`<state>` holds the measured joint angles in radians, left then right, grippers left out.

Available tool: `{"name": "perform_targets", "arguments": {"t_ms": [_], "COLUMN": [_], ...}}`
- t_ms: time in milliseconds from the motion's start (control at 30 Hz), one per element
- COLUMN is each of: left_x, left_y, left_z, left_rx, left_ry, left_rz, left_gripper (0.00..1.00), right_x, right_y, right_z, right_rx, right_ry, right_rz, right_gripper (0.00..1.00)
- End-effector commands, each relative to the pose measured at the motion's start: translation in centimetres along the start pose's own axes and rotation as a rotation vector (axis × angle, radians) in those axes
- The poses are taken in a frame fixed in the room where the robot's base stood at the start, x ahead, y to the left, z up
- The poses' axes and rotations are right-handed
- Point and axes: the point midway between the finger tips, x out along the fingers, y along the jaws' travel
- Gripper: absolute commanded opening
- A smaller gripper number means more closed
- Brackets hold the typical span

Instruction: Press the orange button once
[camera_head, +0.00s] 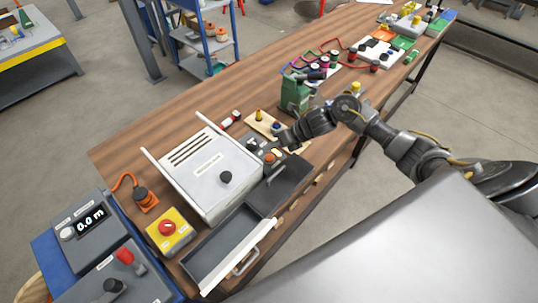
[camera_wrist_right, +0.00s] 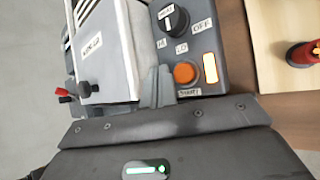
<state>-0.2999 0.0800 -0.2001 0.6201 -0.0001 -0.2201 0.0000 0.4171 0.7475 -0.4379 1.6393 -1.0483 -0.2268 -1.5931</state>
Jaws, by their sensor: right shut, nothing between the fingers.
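The orange button (camera_wrist_right: 187,73) is a round cap on a dark control panel (camera_wrist_right: 222,84) in the right wrist view, with a label below it that seems to read START. In the head view the orange button (camera_head: 270,157) shows small beside the white box. My right gripper (camera_wrist_right: 163,84) is shut and empty, its fingertips just left of the button in the wrist view. Whether they touch the panel I cannot tell. In the head view the right gripper (camera_head: 284,140) hangs over the panel. My left gripper is in neither view.
A black knob (camera_wrist_right: 173,18) and a lit amber rectangle (camera_wrist_right: 210,68) sit near the button. The white box (camera_head: 212,172) is beside the panel. An open drawer (camera_head: 228,250) lies in front. A yellow box with a red button (camera_head: 167,228) stands at left.

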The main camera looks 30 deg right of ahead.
Motion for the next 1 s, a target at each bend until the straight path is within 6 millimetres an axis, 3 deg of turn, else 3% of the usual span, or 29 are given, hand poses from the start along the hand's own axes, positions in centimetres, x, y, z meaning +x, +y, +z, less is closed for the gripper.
{"name": "perform_targets", "arguments": {"t_ms": [233,1000], "left_x": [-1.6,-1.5], "left_y": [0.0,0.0], "left_z": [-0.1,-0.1], "left_rx": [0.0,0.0], "left_ry": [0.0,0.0], "left_rz": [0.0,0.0], "left_gripper": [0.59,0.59], "right_x": [-1.7,-1.7], "right_y": [1.3,1.3], "right_z": [1.2,1.2], "right_rx": [-0.001,0.0], "right_ry": [0.0,0.001], "right_rz": [0.0,0.0], "right_gripper": [0.0,0.0]}}
